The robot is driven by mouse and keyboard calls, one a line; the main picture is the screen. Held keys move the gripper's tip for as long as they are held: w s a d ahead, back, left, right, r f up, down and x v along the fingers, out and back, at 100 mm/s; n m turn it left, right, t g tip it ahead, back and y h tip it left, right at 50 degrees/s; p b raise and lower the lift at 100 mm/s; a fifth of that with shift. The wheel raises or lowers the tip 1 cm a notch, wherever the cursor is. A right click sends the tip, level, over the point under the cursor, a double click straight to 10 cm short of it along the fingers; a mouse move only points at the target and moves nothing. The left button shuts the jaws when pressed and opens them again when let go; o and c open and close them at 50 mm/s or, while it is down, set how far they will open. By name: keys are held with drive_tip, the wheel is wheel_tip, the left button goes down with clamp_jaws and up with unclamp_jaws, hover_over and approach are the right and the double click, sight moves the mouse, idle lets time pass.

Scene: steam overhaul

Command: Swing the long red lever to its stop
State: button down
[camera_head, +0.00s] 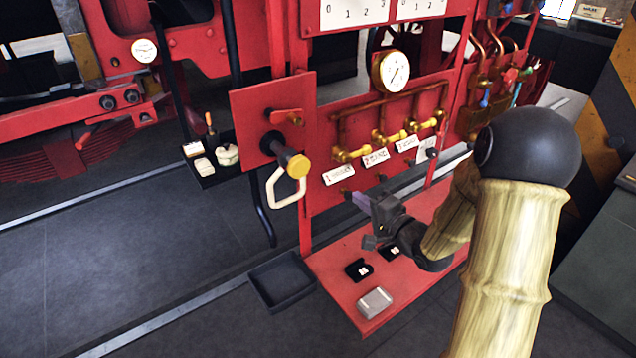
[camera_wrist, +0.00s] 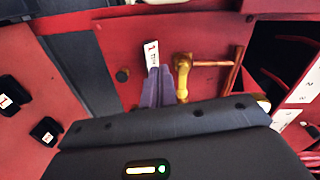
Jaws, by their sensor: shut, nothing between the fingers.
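A yellow-capped knob (camera_head: 298,166) and a cream loop handle (camera_head: 286,187) stick out between the plate and my gripper. Brass valves (camera_head: 383,138) with tags and a gauge (camera_head: 390,71) are above. A red shelf (camera_head: 335,262) with small items and a black tray (camera_head: 282,281) lie below.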

drive_tip(key=shift+s+a+r+m+y, duration=0.2)
drive_tip(key=shift+r+m+y, duration=0.25)
drive_tip(key=shift+y, duration=0.35)
drive_tip(key=shift+w+a, duration=0.1)
drive_tip(key=w+a+p, duration=0.5)
drive_tip(key=w+a, duration=0.1)
drive_tip(key=a, duration=0.3)
drive_tip(key=shift+w+a+p, duration=0.2)
drive_tip(key=shift+a+p, duration=0.15)
drive_tip(key=shift+p, duration=0.05)
drive_tip(key=shift+a, duration=0.1)
